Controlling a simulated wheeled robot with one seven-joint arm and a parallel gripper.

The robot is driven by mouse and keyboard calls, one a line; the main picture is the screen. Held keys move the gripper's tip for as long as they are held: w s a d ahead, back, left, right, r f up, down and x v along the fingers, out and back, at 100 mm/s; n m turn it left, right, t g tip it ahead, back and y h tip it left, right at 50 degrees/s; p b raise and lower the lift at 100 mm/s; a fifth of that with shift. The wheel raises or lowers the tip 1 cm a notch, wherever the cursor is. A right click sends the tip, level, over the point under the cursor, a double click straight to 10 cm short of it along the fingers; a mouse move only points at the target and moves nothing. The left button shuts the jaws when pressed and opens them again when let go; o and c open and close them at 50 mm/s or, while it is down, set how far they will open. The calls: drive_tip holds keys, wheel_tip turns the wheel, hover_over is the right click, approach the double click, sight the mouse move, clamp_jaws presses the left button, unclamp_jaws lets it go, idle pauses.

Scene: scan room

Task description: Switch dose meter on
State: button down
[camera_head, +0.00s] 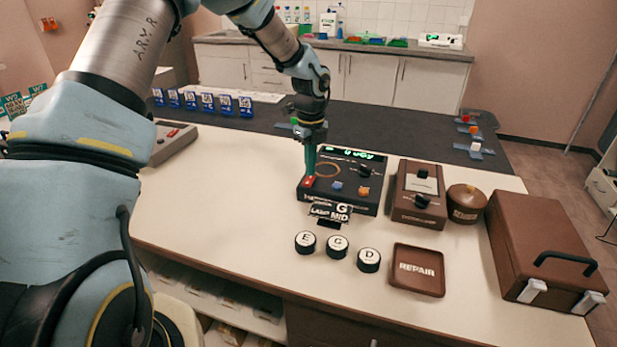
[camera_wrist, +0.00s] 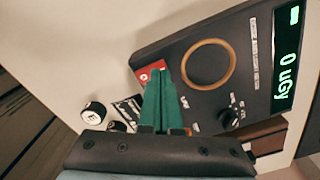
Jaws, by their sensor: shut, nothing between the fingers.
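The dose meter (camera_head: 345,187) is a dark box on the white table, and its lit green display (camera_head: 358,155) reads "0 uGy". In the wrist view the display (camera_wrist: 287,62) also shows "0 uGy". A red rocker switch (camera_head: 308,181) sits at its front left corner, and it also shows in the wrist view (camera_wrist: 149,72). My gripper (camera_head: 310,171) points down, with its green fingers closed together and empty. In the wrist view the fingertips (camera_wrist: 160,76) are over or at the red switch and hide part of it. I cannot tell whether they touch it.
A brown device (camera_head: 418,190), a brown round pot (camera_head: 464,203) and a brown case (camera_head: 540,240) stand to the right. In front are round caps lettered E (camera_head: 305,242), C (camera_head: 337,246) and D (camera_head: 368,260), plus a REPAIR tray (camera_head: 417,284).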

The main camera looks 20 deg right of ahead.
drive_tip(key=shift+r+p, duration=2.25)
drive_tip(key=shift+r, duration=0.75)
drive_tip(key=a+r+n+b, duration=0.1)
drive_tip(key=a+r+n, duration=0.2)
drive_tip(key=a+n, duration=0.5)
drive_tip(key=a+r+n, duration=0.2)
drive_tip(key=a+n, duration=0.3)
drive_tip(key=a, duration=0.6)
drive_tip(key=s+a+r+n, duration=0.1)
drive_tip(key=s+a+n, duration=0.4)
drive_tip(key=a+n, duration=0.4)
drive_tip(key=s+a+r+n+t, duration=0.1)
drive_tip(key=s+a+n, duration=0.5)
drive_tip(key=a+n, duration=0.2)
drive_tip(key=shift+a+r+n+t+b, duration=0.3)
drive_tip(key=shift+a+r+n+b, duration=0.1)
drive_tip(key=shift+n, duration=0.4)
drive_tip(key=shift+w+d, duration=0.1)
drive_tip(key=shift+d, duration=0.05)
